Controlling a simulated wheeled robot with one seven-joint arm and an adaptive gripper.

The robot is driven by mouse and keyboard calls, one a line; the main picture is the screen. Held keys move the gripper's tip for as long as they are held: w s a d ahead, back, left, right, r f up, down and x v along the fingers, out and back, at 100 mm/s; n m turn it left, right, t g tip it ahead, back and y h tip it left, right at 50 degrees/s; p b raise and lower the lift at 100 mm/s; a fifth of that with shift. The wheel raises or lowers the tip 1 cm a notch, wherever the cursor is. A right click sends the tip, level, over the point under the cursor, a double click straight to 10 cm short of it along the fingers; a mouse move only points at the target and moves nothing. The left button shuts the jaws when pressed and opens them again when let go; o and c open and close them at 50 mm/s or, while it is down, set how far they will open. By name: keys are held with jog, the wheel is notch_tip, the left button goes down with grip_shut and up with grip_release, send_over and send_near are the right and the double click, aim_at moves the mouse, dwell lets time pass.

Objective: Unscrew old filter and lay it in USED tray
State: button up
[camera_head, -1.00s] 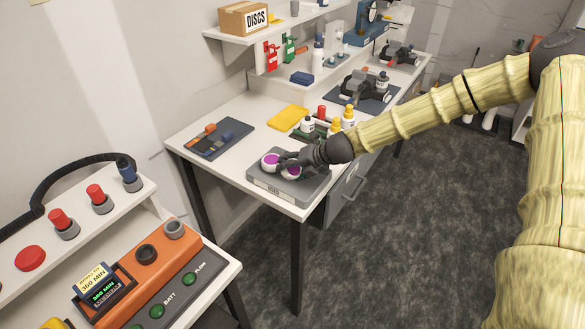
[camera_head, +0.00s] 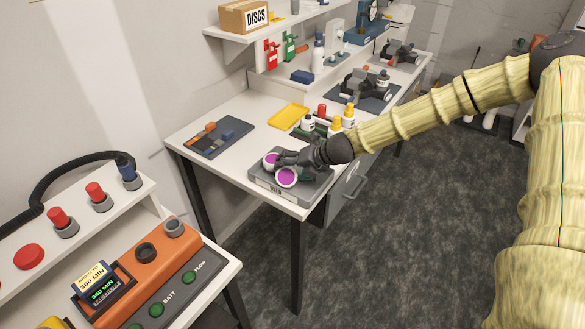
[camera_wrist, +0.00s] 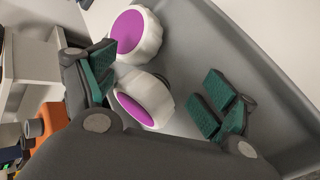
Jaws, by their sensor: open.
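The grey USED tray (camera_head: 318,190) sits at the near corner of the bench. Two white round filters with purple faces are in it: the nearer filter (camera_head: 286,177) near the front, and the other filter (camera_head: 269,160) behind it to the left, partly hidden by my gripper. My gripper (camera_head: 281,157) is low over the tray. In the wrist view my gripper (camera_wrist: 157,88) is open, green pads apart. One filter (camera_wrist: 144,98) lies partly between the jaws, near the left pad, and the other (camera_wrist: 138,34) lies beyond it. I cannot tell whether a pad touches either.
A blue-grey mat (camera_head: 218,136) with an orange tool and a yellow tray (camera_head: 288,117) lie behind on the bench. Small bottles (camera_head: 335,124) stand close beside my wrist. A mask on a dark mat (camera_head: 363,92) is farther back. Bare bench lies left of the USED tray.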

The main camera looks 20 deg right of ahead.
jog(key=shift+d+r, duration=0.1)
jog(key=shift+r, duration=0.15)
jog(key=shift+s+d+r, duration=0.3)
jog(key=shift+s+r, duration=0.05)
jog(key=shift+r, duration=0.05)
jog(key=v, duration=0.6)
jog(key=shift+s, duration=0.2)
jog(key=shift+d+r, duration=0.1)
jog(key=shift+s, duration=0.1)
dwell(0.4)
